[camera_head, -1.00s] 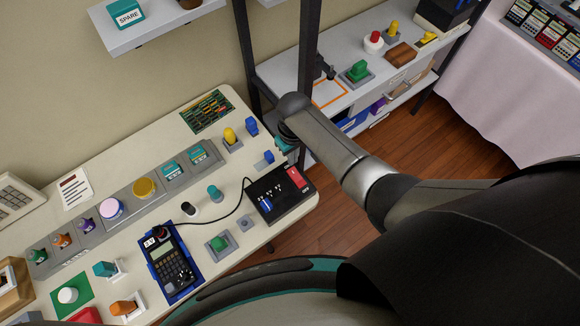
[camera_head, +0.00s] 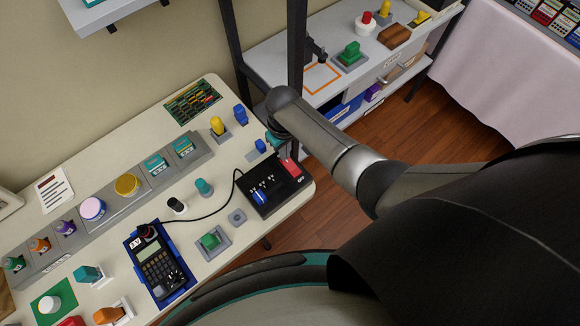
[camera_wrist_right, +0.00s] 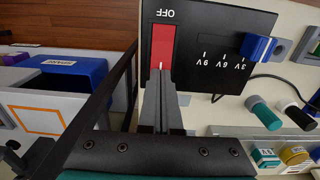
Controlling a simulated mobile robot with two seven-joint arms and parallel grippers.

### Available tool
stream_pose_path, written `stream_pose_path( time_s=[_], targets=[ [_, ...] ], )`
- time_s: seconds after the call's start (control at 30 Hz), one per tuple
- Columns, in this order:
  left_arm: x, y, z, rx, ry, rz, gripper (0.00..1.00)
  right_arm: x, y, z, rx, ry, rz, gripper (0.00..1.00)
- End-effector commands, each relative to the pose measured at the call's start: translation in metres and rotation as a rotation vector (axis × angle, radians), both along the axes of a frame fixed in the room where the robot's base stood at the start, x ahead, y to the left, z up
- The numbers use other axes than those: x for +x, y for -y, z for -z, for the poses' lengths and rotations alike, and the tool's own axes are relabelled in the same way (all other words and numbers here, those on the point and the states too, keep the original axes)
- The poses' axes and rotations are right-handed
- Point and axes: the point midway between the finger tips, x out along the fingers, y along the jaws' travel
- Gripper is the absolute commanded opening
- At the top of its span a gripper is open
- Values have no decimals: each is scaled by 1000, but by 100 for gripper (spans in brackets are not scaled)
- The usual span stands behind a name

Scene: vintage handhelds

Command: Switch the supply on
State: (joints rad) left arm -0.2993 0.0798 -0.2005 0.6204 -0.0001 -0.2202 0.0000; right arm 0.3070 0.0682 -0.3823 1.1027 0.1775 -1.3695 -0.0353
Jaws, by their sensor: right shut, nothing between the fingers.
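The supply (camera_head: 278,203) is a black box at the right end of the light table, with a blue knob (camera_head: 258,198) and a red switch (camera_head: 291,170). In the wrist view, OFF is printed beyond one end of the red switch (camera_wrist_right: 163,42), and 9V, 6V and 3V marks run beside it, with the blue knob (camera_wrist_right: 258,47) at 3V. My right gripper (camera_head: 287,156) is shut and empty, with its tips at the switch end away from OFF. The wrist view shows the fingertips (camera_wrist_right: 161,74) over that end; I cannot tell whether they touch. My left gripper is out of view.
A black cable runs from the supply to a handheld (camera_head: 158,265) on a blue mat. A green button (camera_head: 210,241), a teal knob (camera_head: 204,187) and a yellow knob (camera_head: 217,125) stand nearby. A dark rack post (camera_head: 297,60) rises behind my right arm.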

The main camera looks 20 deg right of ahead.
Motion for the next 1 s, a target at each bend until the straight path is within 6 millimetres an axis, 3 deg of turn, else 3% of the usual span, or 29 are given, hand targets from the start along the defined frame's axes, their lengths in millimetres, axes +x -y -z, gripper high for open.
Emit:
stream_pose_path(
  time_s=[0.83, 1.0],
  targets=[
    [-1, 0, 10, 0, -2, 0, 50, 0, 0, 14, 0, -1, 0, 0],
    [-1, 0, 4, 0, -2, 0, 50, 0, 0, 8, 0, 0, 0, 0]
  ],
)
